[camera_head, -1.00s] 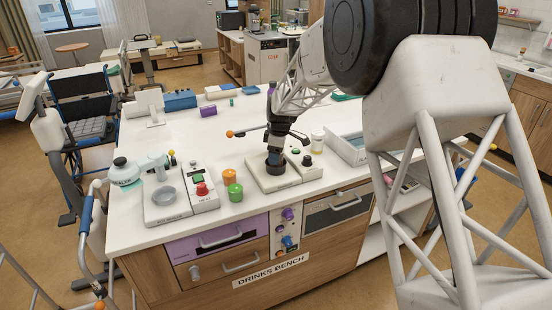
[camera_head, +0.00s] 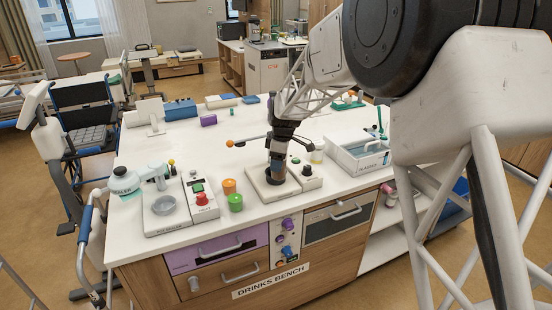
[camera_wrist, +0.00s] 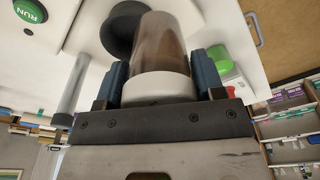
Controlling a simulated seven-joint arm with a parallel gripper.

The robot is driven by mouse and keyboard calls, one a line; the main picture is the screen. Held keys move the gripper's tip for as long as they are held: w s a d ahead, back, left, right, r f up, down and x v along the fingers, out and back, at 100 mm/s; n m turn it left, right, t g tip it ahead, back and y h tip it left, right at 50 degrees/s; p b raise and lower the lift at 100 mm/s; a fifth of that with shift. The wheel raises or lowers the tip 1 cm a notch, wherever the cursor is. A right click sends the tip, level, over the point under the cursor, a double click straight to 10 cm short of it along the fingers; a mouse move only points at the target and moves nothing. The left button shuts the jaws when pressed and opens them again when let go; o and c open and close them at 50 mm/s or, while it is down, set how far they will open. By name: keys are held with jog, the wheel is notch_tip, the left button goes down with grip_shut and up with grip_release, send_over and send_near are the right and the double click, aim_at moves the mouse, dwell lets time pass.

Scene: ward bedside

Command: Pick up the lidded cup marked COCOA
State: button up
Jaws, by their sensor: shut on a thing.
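A clear cup with brown contents (camera_wrist: 160,45) and a white band or lid (camera_wrist: 160,88) is between my gripper's blue-grey fingers (camera_wrist: 162,74) in the wrist view. My gripper is shut on it; no marking is readable on the side that shows. In the head view my gripper (camera_head: 277,163) points down over a pale machine (camera_head: 262,190) with a dark round seat. The cup is mostly hidden there by the fingers. I cannot tell whether its base touches the seat. The dark round seat (camera_wrist: 120,30) shows beside the cup in the wrist view.
A sealer (camera_head: 165,205) stands at left, a white tray (camera_head: 358,163) at right. The bench (camera_head: 190,145) has clear room behind.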

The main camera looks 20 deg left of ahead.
jog(key=s+d+r, duration=0.1)
jog(key=s+d, duration=0.5)
jog(key=s, duration=0.4)
jog(key=shift+d, duration=0.2)
dwell(0.6)
